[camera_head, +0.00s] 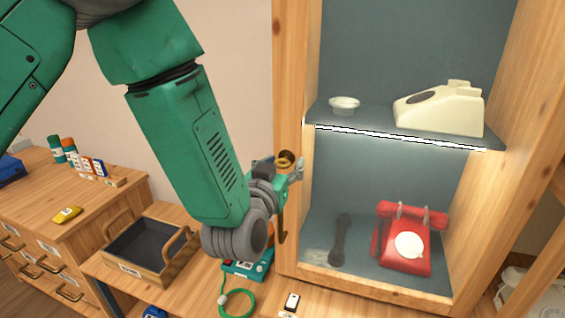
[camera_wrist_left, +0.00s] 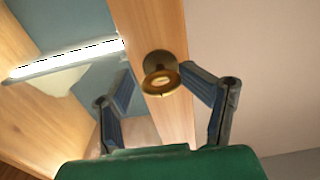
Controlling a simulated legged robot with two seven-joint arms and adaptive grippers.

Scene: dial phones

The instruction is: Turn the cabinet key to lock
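The cabinet key (camera_wrist_left: 162,82) is a brass, ring-like piece with a dark round base on the wooden front post of the cabinet (camera_head: 290,60). In the head view the key (camera_head: 286,157) shows just above my left gripper (camera_head: 295,170). In the left wrist view my left gripper (camera_wrist_left: 155,85) is open, one finger on each side of the key. The right-hand finger tip is close to the key; whether it touches I cannot tell. The gap to the left-hand finger is wider. My right gripper is not in view.
The open cabinet holds a cream phone (camera_head: 440,108) and white dish (camera_head: 344,104) on its upper shelf, and a red dial phone (camera_head: 407,245) and dark handset (camera_head: 341,240) below. A wooden tray (camera_head: 130,270) and teal device (camera_head: 247,268) stand left of the cabinet.

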